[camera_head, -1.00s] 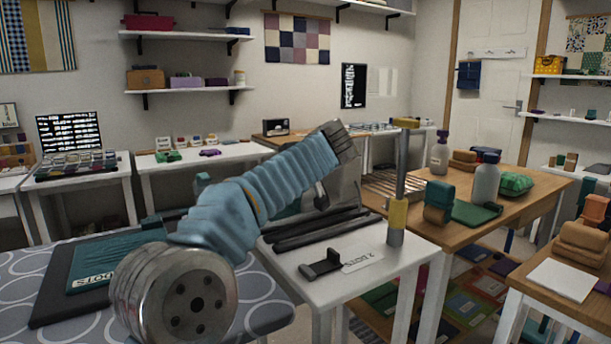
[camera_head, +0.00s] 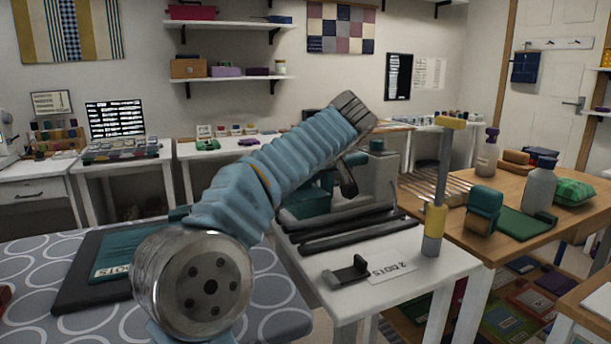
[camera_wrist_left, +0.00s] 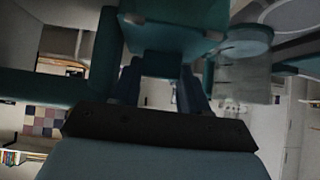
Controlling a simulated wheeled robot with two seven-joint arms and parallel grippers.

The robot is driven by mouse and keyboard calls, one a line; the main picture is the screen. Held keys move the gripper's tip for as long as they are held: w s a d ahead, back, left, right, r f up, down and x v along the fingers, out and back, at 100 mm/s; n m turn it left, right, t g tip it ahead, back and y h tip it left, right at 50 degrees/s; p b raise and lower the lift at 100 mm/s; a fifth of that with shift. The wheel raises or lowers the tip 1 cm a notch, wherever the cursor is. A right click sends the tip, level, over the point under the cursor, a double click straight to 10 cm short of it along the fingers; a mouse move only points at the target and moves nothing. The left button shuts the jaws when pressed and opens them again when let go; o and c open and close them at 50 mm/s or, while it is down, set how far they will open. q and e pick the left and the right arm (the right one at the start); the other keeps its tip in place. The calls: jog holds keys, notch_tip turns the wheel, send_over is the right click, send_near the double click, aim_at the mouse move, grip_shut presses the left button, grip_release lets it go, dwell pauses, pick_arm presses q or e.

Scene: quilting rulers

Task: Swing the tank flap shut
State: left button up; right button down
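A grey and teal tank unit (camera_head: 388,172) stands on the white side table behind my left wrist in the head view. It has a teal cap on top. Its flap cannot be made out clearly; my arm covers part of the unit. My left arm crosses the view, and its gripper is mostly hidden behind the wrist. In the left wrist view, a teal block (camera_wrist_left: 175,38) fills the top middle, close to my left gripper (camera_wrist_left: 165,88). Two dark blue finger-like parts show with a gap between them, but their tips are hidden. My right gripper is not in view.
The white table (camera_head: 430,262) also holds dark bars, a small black holder (camera_head: 345,271) and a yellow-topped upright post (camera_head: 438,195) right of the tank. A wooden table (camera_head: 520,222) with bottles stands right.

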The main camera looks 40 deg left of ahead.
pick_arm(q)
jog(key=shift+o, duration=1)
jog(key=p+v, duration=0.1)
jog(key=v, duration=1.2)
jog(key=shift+d+r, duration=0.3)
